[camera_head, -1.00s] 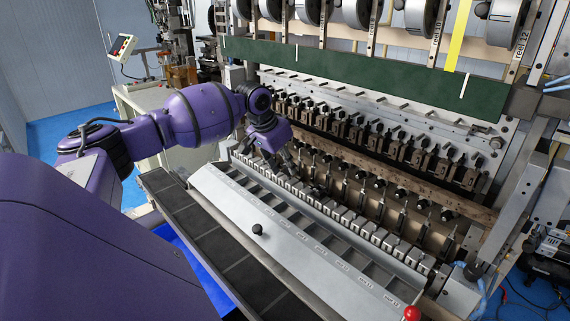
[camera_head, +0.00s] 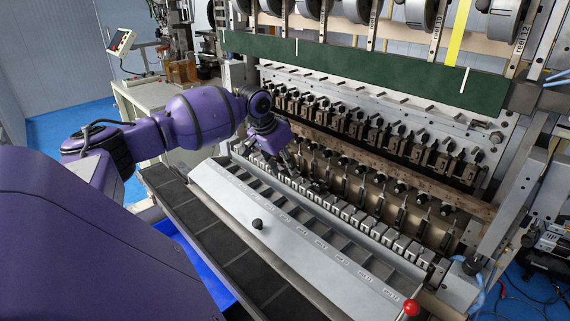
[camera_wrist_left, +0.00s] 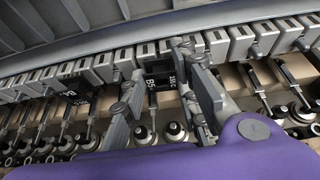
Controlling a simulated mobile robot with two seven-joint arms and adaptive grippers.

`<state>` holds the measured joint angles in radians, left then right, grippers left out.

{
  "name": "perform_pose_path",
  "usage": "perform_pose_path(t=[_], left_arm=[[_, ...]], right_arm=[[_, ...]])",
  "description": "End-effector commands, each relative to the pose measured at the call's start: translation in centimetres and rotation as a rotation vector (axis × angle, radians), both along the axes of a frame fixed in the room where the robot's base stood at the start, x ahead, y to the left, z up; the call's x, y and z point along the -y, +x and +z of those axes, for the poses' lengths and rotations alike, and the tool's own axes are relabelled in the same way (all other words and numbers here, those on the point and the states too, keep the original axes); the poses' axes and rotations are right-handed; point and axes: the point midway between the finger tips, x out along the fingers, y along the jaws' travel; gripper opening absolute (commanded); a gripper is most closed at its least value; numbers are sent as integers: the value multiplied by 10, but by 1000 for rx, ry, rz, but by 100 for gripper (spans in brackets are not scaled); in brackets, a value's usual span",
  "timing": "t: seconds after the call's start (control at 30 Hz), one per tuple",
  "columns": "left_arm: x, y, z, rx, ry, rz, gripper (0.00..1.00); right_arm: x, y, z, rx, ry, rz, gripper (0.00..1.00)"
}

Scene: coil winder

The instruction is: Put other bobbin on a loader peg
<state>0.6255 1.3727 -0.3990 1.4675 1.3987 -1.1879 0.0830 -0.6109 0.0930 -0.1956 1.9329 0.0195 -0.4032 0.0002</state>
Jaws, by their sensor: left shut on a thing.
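My left gripper (camera_head: 289,164) reaches down to the row of metal loader blocks along the machine's front edge. In the left wrist view its two fingers (camera_wrist_left: 167,95) are shut on a small black bobbin (camera_wrist_left: 160,82) with white lettering. That bobbin is at the block row, above the round-headed pegs; whether it sits on a peg cannot be told. Another black bobbin (camera_wrist_left: 75,93) with white lettering is at the blocks to the left in that view. In the head view the gripper and its shadowed surroundings hide the bobbins. My right gripper is not in view.
Clamps and a green board (camera_head: 370,72) are above and behind.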

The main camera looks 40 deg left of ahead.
Motion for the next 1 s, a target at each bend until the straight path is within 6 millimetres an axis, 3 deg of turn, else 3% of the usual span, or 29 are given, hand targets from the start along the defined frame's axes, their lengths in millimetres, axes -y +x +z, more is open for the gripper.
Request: perform_pose_path(t=[0.03, 0.07, 0.2, 0.63, 1.0], left_arm=[[0, 0, -1, -3, 0, 0, 18], [0, 0, -1, -3, 0, 0, 32], [0, -1, -1, -3, 0, 0, 50], [-2, -4, 8, -1, 2, 1, 50], [-6, -35, 75, -2, 4, 2, 50]], right_arm=[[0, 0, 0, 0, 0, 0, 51], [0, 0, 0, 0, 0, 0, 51], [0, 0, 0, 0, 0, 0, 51], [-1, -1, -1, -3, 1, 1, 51], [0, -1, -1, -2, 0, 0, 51]])
